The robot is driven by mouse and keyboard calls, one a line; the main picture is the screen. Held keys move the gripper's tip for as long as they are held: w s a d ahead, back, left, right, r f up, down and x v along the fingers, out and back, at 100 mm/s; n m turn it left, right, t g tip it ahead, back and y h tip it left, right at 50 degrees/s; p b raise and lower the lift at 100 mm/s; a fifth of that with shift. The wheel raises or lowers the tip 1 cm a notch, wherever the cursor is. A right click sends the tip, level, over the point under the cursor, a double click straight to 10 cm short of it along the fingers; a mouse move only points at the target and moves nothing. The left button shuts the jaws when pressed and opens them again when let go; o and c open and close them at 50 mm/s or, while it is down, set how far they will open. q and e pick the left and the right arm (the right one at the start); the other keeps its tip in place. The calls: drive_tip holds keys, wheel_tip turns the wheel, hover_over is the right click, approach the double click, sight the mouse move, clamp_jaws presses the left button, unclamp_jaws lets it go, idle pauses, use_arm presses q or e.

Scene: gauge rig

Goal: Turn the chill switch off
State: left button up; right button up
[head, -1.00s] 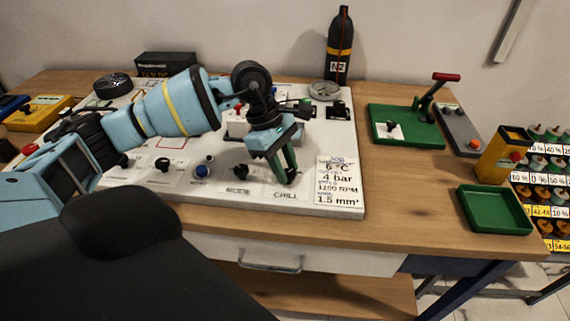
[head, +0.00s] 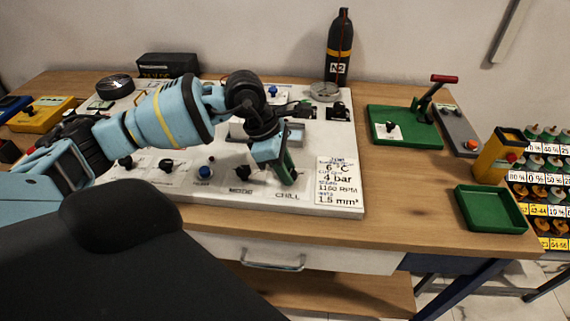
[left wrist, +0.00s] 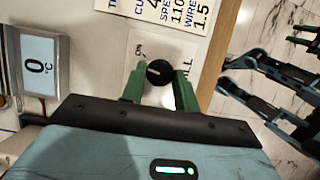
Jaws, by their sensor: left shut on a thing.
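The chill switch is a black round knob (left wrist: 158,72) with a pale pointer mark, on a white plate partly lettered in the left wrist view. My left gripper (left wrist: 160,88) is shut on it, a green finger on each side. In the head view my left gripper (head: 290,178) reaches down to the panel's front right, just above the CHILL label (head: 287,196). There the fingers largely hide the knob.
The white panel (head: 345,140) holds other knobs, including the MODE knob (head: 241,172) close by on the left. A printed card (head: 338,184) lists 6 °C and 4 bar. A green tray (head: 490,210) and a green board (head: 405,127) stand to the right. Bare tabletop lies between.

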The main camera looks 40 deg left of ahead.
use_arm(q)
drive_tip(key=n+y, duration=0.1)
drive_tip(key=n, duration=0.2)
drive_tip(key=n+t+y+p, duration=0.1)
drive_tip(key=n, duration=0.2)
drive_tip(key=shift+s+d+r+t, duration=0.15)
drive_tip(key=shift+d+t, duration=0.05)
drive_tip(key=shift+t, duration=0.1)
drive_tip(key=shift+n+y+p, duration=0.4)
drive_tip(key=shift+n+p, duration=0.15)
drive_tip(key=shift+n, duration=0.85)
use_arm(e)
drive_tip(key=shift+w+d+r, duration=0.1)
drive_tip(key=shift+w+r, duration=0.15)
drive_tip(key=shift+r, duration=0.4)
drive_tip(key=shift+w+r, duration=0.2)
drive_tip(key=shift+r, duration=0.4)
use_arm(q)
drive_tip(key=shift+n, duration=0.3)
use_arm(e)
drive_tip(key=shift+w, duration=0.15)
drive_tip(key=shift+w+r+t, duration=0.1)
drive_tip(key=shift+t, duration=0.2)
use_arm(q)
drive_tip(key=o, duration=1)
drive_tip(key=shift+c, duration=0.2)
